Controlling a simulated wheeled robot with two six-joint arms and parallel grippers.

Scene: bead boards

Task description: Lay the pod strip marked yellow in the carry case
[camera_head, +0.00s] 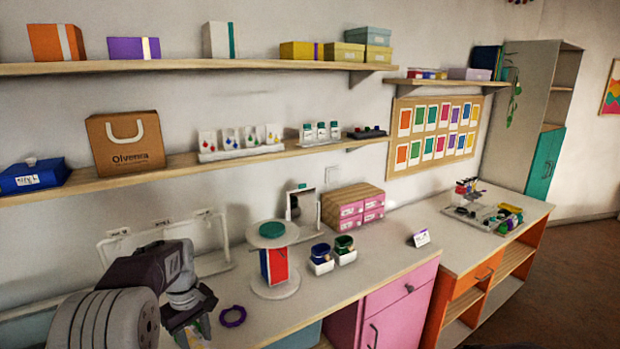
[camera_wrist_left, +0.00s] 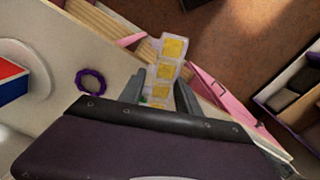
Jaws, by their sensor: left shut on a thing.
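The pod strip with yellow pods (camera_wrist_left: 172,48) is a row of clear, square pods with yellow contents. In the left wrist view my left gripper (camera_wrist_left: 161,88) is shut on it, with a finger on either side and the free end sticking out past the fingertips. The strip is held up off the surface, near the counter's front edge. In the head view my left gripper (camera_head: 195,325) is at the lower left, pointing down, and little of the strip shows there. My right gripper is not in view. I cannot pick out the carry case in either view.
A purple ring (camera_head: 232,316) lies on the counter beside my left gripper. A round two-tier stand (camera_head: 273,290), a pink drawer box (camera_head: 352,204) and two small pots stand behind. A tray of small items (camera_head: 484,211) is on the far-right counter. The front middle counter is clear.

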